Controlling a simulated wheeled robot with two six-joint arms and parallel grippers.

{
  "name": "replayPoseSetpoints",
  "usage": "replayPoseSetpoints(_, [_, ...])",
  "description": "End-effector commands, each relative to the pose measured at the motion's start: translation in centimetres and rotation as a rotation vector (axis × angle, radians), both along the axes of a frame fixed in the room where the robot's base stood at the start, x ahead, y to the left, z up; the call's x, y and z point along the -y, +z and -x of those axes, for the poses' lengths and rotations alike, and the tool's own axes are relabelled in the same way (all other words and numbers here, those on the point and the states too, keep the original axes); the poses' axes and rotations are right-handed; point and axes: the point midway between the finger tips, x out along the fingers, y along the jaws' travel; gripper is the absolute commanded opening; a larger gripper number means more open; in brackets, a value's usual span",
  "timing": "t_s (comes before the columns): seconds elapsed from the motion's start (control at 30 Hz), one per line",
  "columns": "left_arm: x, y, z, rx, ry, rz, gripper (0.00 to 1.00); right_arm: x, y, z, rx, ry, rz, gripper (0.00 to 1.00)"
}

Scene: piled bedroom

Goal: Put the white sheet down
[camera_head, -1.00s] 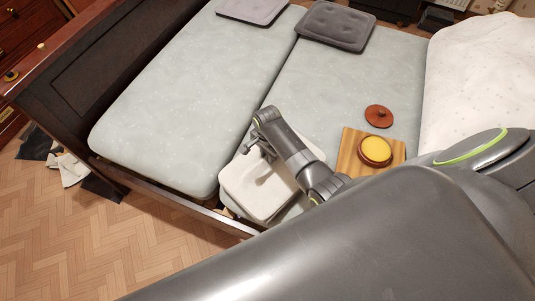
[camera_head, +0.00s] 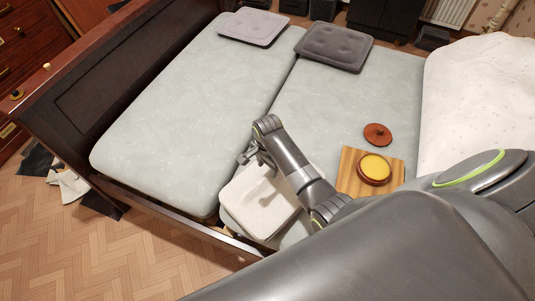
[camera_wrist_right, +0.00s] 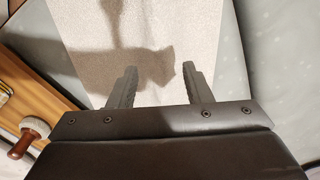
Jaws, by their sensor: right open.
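A flat white rounded-corner piece (camera_head: 262,205), which looks like the white sheet, lies on the near end of the right mattress. It fills the middle of the right wrist view (camera_wrist_right: 150,30), with shadows across it. My right gripper (camera_head: 246,158) is at its far left edge in the head view. In the wrist view my right gripper (camera_wrist_right: 158,68) has its fingers apart, with only the white surface beneath and nothing held between them. Whether the fingertips touch it I cannot tell. My right arm covers part of its right side. My left gripper is not in view.
A wooden board (camera_head: 349,186) with a yellow-topped round dish (camera_head: 374,168) lies right of my forearm. A brown lid (camera_head: 378,134) lies behind it. A white spotted cover (camera_head: 480,85) is at the right. The left mattress (camera_head: 165,130) is mostly clear; cushions (camera_head: 334,46) lie far back.

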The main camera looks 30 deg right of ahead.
Motion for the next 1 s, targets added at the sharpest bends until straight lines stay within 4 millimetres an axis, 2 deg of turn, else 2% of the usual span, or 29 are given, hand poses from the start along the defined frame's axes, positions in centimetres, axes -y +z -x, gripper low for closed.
replayPoseSetpoints(0.03, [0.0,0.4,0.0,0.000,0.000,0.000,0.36,0.0,1.3,0.0,0.003,0.000,0.000,0.45])
replayPoseSetpoints(0.2, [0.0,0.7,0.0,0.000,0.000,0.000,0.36,0.0,4.4,0.0,0.003,0.000,0.000,0.45])
replayPoseSetpoints(0.4, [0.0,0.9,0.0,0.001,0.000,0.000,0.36,0.0,6.7,0.0,0.001,-0.001,0.001,0.45])
replayPoseSetpoints(1.0, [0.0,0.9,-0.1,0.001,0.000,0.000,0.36,0.0,7.2,0.0,0.000,0.000,0.000,0.45])
